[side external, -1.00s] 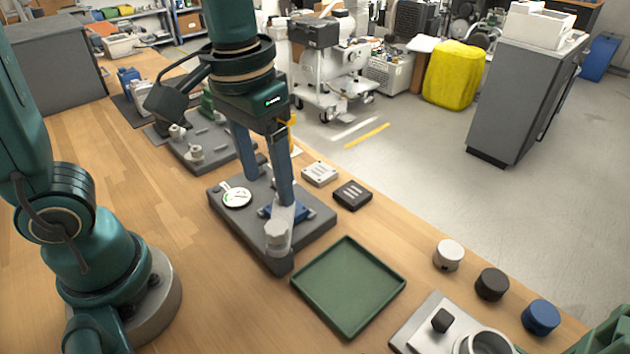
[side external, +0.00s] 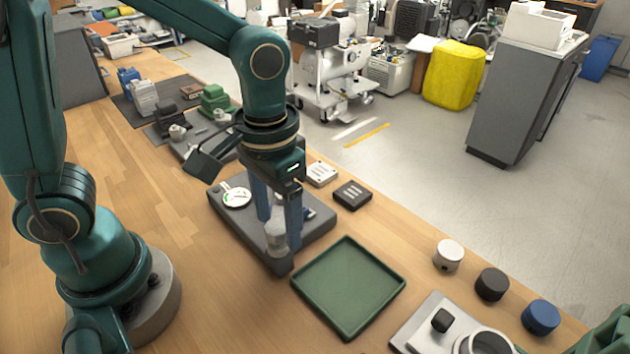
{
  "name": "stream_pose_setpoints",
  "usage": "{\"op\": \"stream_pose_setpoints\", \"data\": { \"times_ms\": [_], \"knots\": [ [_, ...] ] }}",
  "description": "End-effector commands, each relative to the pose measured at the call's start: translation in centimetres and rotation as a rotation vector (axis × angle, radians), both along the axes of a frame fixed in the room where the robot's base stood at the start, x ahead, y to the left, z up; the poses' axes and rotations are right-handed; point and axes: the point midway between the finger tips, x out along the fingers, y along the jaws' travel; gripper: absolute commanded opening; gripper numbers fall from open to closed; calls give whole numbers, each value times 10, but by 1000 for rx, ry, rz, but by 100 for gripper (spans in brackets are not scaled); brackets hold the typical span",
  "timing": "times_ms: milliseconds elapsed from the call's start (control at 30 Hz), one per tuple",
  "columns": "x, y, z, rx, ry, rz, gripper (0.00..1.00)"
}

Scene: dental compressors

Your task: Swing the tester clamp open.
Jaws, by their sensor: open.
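The tester is a dark grey base plate (side external: 312,238) on the wooden bench, with a round white dial gauge (side external: 236,197) on its left part. The light grey clamp (side external: 275,243) stands near the plate's front corner. My gripper (side external: 279,233) points down over that corner with its two blue fingers apart. One finger is on the left of the clamp and the other on its right. I cannot tell whether either finger touches it. The fingers hide much of the clamp and most of the blue part behind it.
A green tray (side external: 348,287) lies close to the right of the tester. A white block (side external: 320,174) and a black block (side external: 352,194) sit behind it. White, black and blue knobs (side external: 541,317) stand along the right bench edge. The bench left of the tester is clear.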

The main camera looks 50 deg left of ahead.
Motion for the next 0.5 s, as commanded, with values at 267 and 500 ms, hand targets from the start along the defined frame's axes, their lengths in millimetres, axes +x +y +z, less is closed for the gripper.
{"op": "stream_pose_setpoints", "data": {
  "times_ms": [267, 500],
  "knots": [
    [0, 0, 0, 0, 0, 0, 0],
    [0, 0, 1, 0, 0, 0, 0]
  ]
}}
